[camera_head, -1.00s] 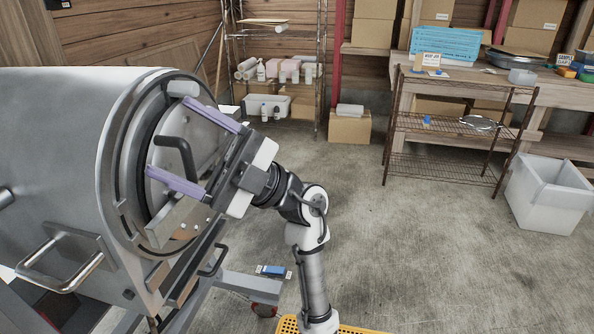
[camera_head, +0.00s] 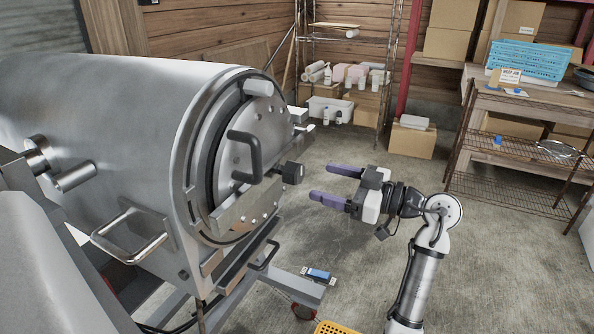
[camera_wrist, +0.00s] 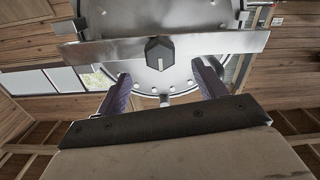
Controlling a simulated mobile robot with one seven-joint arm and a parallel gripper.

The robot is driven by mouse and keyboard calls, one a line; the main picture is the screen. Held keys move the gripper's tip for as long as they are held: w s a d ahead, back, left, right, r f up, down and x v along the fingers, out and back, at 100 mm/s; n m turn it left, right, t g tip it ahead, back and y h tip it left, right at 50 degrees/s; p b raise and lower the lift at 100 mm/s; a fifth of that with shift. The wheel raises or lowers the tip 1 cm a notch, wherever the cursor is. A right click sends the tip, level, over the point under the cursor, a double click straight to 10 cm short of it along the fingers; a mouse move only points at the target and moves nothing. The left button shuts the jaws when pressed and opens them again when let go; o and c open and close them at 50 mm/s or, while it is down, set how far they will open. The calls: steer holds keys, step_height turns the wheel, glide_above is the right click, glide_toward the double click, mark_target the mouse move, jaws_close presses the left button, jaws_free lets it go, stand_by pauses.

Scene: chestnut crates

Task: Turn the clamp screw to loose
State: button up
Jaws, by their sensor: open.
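The clamp screw is a dark, faceted knob (camera_head: 293,172) sticking out from the metal clamp bar (camera_head: 246,209) across the round door (camera_head: 250,140) of a large steel cylinder. In the wrist view the knob (camera_wrist: 160,52) shows end-on as a dark hexagon with a pale line on its face, the line pointing down. My gripper (camera_head: 320,182) is open and empty, its two purple fingers pointing at the knob from the right with a gap between. In the wrist view the fingers (camera_wrist: 167,80) stand either side below the knob, not touching it.
A black door handle (camera_head: 246,158) stands out left of the knob. A bent metal handle (camera_head: 130,235) sticks out lower left. A blue item (camera_head: 318,274) lies on the stand below. Wire shelves (camera_head: 515,140) stand at right; open floor lies between.

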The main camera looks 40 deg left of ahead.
mark_target(301, 175)
steer(key=p+x, duration=0.1)
steer(key=x, duration=0.7)
steer(key=shift+c, duration=0.2)
steer(key=shift+d, duration=0.1)
steer(key=c, duration=0.9)
